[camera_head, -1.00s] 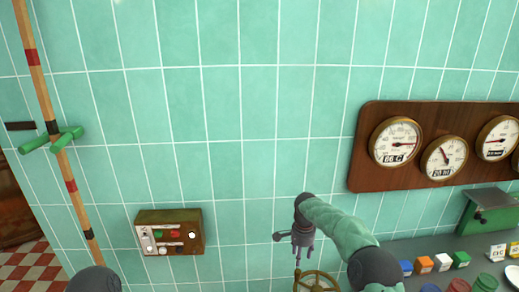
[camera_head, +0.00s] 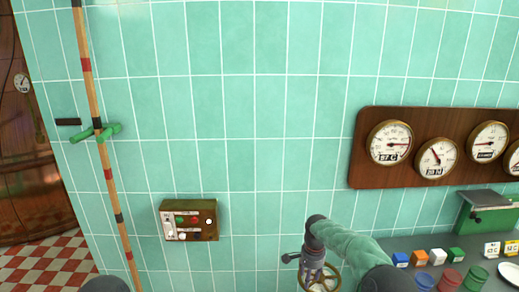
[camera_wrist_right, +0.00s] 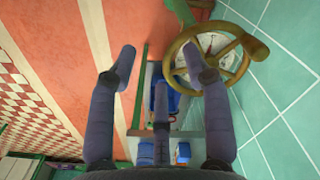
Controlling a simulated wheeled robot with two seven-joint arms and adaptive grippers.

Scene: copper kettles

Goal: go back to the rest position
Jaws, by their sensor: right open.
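My right gripper (camera_head: 310,270) is low in the centre of the head view, its fingers pointing down near a brass handwheel (camera_head: 331,281). In the right wrist view my right gripper (camera_wrist_right: 160,68) has its fingers spread apart with nothing between them. The brass handwheel (camera_wrist_right: 178,72) shows there beyond the right-hand finger, which overlaps its edge; I cannot tell whether they touch. My left gripper is not in view; only a dark rounded part of mine shows at the bottom left of the head view.
A control box (camera_head: 188,221) with buttons is on the tiled wall. A wooden gauge board (camera_head: 365,178) hangs at right above a grey counter (camera_head: 402,243) with small coloured blocks and cups. A striped pole (camera_head: 97,105) stands left, beside red-and-white floor tiles (camera_head: 50,262).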

